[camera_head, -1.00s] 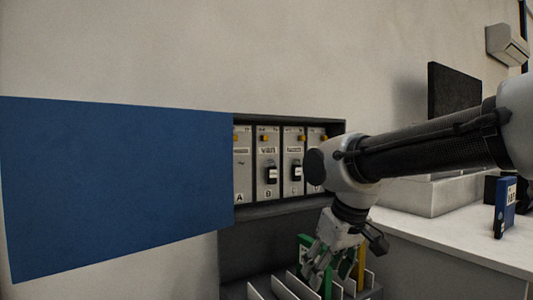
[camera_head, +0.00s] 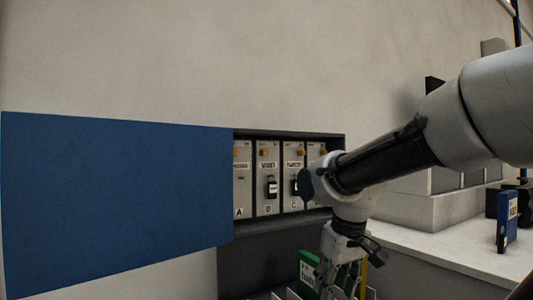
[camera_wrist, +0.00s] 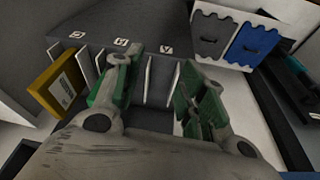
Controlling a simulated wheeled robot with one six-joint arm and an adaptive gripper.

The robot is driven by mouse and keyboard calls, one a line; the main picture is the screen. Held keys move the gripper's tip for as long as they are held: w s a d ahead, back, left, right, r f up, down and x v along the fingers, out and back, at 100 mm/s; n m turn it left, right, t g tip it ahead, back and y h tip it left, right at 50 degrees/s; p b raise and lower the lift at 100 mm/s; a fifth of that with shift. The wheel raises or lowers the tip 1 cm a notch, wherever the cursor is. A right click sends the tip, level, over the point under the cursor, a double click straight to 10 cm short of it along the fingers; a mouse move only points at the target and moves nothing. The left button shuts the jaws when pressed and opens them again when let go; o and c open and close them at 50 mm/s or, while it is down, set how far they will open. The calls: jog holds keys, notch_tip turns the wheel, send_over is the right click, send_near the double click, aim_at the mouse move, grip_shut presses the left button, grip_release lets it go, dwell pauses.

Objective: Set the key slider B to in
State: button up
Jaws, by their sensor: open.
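Key slider B (camera_head: 271,187) is a dark handle with a white label on a grey panel in the wall recess. The letter B is printed below it; whether it is in or out is hard to tell. My gripper (camera_wrist: 160,70) is open, pointing down over the divided rack below the recess. In the head view it is low and partly cut off by the bottom edge, below and right of slider B and apart from it. Slider C (camera_head: 296,187) is partly hidden by my arm.
A large blue panel (camera_head: 115,195) stands out left of the recess. A green binder (camera_head: 308,272) and a yellow binder (camera_wrist: 57,87) stand in the rack (camera_wrist: 110,30) near my gripper. A white counter (camera_head: 440,245) with a blue binder (camera_head: 507,221) is at right.

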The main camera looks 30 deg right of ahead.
jog(key=w+d+r+m+t+h, duration=0.1)
jog(key=w+d+r+t, duration=0.15)
jog(key=w+d, duration=0.35)
jog(key=w+d+r+t+h, duration=0.1)
jog(key=w+d+r+h, duration=0.2)
jog(key=w, duration=0.5)
jog(key=n+t+y, duration=0.3)
jog(key=t+y, duration=0.2)
jog(key=t, duration=0.6)
send_near(266, 151)
jog(key=w, duration=0.8)
jog(key=shift+w+f, duration=0.1)
jog(key=shift+w, duration=0.1)
jog(key=shift+w+a, duration=0.1)
jog(key=shift+w, duration=0.5)
grip_shut()
